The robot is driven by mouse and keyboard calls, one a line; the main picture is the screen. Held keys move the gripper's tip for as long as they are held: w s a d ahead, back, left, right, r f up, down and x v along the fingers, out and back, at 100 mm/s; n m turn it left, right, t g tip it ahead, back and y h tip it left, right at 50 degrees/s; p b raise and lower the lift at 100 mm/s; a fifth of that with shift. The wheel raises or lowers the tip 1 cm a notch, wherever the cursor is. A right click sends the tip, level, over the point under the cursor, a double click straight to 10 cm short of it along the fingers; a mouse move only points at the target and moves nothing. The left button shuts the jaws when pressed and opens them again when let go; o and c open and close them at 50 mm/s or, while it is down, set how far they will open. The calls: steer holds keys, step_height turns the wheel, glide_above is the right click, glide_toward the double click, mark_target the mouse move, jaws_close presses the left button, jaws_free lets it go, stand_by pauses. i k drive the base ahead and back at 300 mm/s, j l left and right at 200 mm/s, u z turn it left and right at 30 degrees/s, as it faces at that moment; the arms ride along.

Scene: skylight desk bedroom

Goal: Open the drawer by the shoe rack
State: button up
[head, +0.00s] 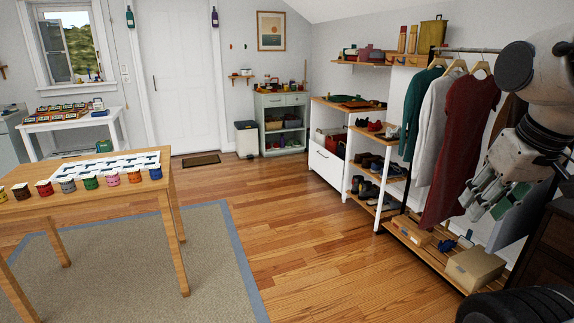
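The white drawer (326,168) is the low front of a white cabinet (341,187) in the middle right of the head view. It looks shut, with a small dark handle (322,154) near its top. An open compartment above it holds a red item. The shoe rack (378,219) stands right beside the cabinet, on the near side, with shoes on several shelves. My gripper (484,205) hangs at the right, in front of the clothes rail, far from the drawer. Its fingers point down and left, look spread apart and hold nothing.
Hanging clothes (461,145) and a low wooden shelf with a cardboard box (475,268) are near my arm. A wooden table (90,190) with several small jars stands at left on a rug (130,270). The wood floor (285,215) between rug and cabinet is clear.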

mark_target(328, 166)
steer(key=i, duration=3)
steer(key=i+j, duration=0.1)
steer(key=i, duration=2.85)
steer(key=l+z, duration=0.05)
steer(key=l, duration=0.05)
